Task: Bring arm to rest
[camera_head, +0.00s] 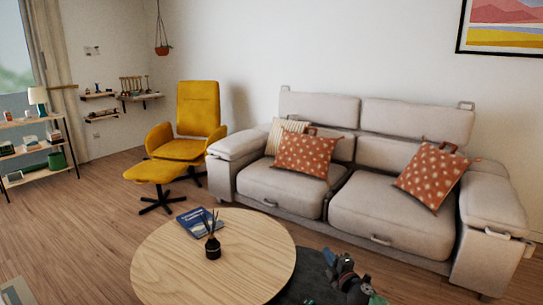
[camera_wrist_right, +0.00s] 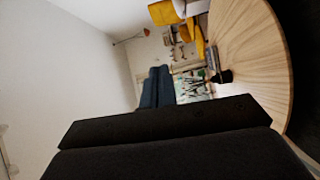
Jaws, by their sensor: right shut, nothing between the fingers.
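My right gripper (camera_head: 344,268) is low in the head view, just right of the round wooden table and in front of the sofa. It is small and dark in that view. In the right wrist view its two dark blue fingers (camera_wrist_right: 156,86) lie side by side, shut with nothing between them. A broad black part of my own arm fills the lower part of the wrist view. My left gripper is not in view.
The round table (camera_head: 165,262) holds a blue book (camera_head: 198,222) and a dark reed diffuser (camera_head: 212,246). A grey sofa (camera_head: 400,222) with patterned cushions stands behind. A yellow armchair (camera_head: 200,112) and footstool (camera_head: 155,171) stand further left. Bare wooden floor lies left of the table.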

